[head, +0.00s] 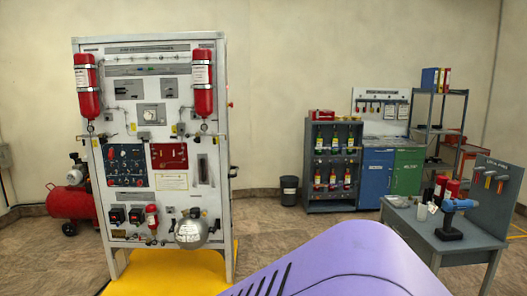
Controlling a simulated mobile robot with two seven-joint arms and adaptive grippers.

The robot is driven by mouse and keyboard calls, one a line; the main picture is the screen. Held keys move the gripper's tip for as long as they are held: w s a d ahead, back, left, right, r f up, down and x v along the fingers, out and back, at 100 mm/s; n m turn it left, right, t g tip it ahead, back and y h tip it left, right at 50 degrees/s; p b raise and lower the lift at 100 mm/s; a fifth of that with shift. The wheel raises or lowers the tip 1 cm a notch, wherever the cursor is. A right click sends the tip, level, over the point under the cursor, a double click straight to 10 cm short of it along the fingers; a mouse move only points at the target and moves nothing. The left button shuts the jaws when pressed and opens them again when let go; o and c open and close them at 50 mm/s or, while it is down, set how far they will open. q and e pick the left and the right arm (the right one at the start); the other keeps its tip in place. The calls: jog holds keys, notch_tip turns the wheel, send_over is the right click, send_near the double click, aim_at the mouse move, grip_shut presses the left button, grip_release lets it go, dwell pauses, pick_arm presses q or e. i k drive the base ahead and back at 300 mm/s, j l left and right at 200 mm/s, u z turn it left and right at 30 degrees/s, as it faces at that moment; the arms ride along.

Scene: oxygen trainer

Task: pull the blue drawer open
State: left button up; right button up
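A blue cabinet front (375,182) stands against the back wall, right of centre in the head view, with a green front (407,175) beside it. A blue panel near its top may be the drawer front, but it is too small to make out clearly. It looks closed. Neither of my grippers is in view, and both are far enough from the cabinet not to show near it.
A dark shelf with bottles (333,195) stands left of the cabinet, with a dark bin (289,190) beside it. A grey table (462,246) with a drill (452,219) is at the right. A tall white trainer panel (125,235) stands left. Open floor (285,232) lies between.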

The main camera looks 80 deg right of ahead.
aim_at(370, 154)
jog(key=z, duration=3.35)
jog(key=i+l+z, duration=0.3)
jog(key=i+z, duration=0.2)
jog(key=i, duration=0.2)
jog(key=i+z, duration=0.5)
jog(key=i, duration=0.25)
jog(key=i+z, duration=0.45)
jog(key=i, duration=0.25)
jog(key=i+j+z, duration=0.15)
jog(key=i+z, duration=0.3)
jog(key=i, duration=0.2)
jog(key=i+z, duration=0.2)
jog(key=i, duration=1.4)
jog(key=i+u, duration=0.75)
jog(key=i+l+u, duration=0.2)
jog(key=i+u, duration=0.15)
jog(key=i+j+u, duration=0.15)
jog(key=i+u, duration=0.6)
jog(key=u, duration=0.15)
jog(key=i+l+u, duration=0.1)
jog(key=i+u, duration=0.35)
jog(key=k, duration=0.1)
